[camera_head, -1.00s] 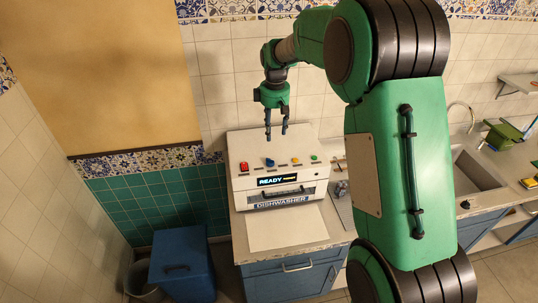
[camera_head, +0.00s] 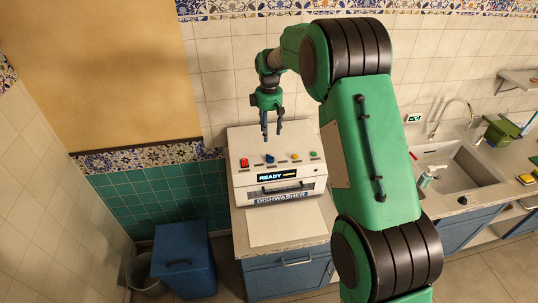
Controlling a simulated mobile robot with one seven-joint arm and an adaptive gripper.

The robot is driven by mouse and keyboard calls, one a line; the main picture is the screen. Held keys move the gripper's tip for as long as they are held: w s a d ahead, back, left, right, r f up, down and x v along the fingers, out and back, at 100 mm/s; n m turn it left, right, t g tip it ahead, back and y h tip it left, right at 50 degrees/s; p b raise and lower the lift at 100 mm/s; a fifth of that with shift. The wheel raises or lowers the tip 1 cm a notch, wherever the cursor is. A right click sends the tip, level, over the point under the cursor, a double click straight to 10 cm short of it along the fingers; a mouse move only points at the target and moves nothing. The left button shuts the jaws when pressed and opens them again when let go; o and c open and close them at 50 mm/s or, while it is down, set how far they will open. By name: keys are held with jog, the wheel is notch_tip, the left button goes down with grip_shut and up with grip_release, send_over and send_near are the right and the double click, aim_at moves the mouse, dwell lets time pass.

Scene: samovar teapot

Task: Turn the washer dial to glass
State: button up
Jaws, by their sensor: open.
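The white dishwasher (camera_head: 240,180) stands on the counter. Its sloped top panel carries a red control (camera_head: 244,162), a blue control (camera_head: 269,158), a yellow control (camera_head: 293,156) and a green control (camera_head: 312,154). Which of these is the dial and where it points is too small to tell. A dark display (camera_head: 277,176) reads READY, above a front handle and the DISHWASHER label (camera_head: 281,197). My gripper (camera_head: 272,137) is open and empty. It points down and appears above and behind the blue control, apart from the panel.
A white sheet or board (camera_head: 285,224) lies before the dishwasher. A sink (camera_head: 462,167) with a faucet, a soap bottle (camera_head: 426,177) and a green container (camera_head: 500,131) are to the right. A blue bin (camera_head: 181,262) stands on the floor at left. My arm hides the counter's middle.

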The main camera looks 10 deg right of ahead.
aim_at(270, 158)
notch_tip(270, 158, down, 14)
jog(key=shift+r+p, duration=0.2)
jog(key=shift+p, duration=0.6)
jog(key=c, duration=1.1)
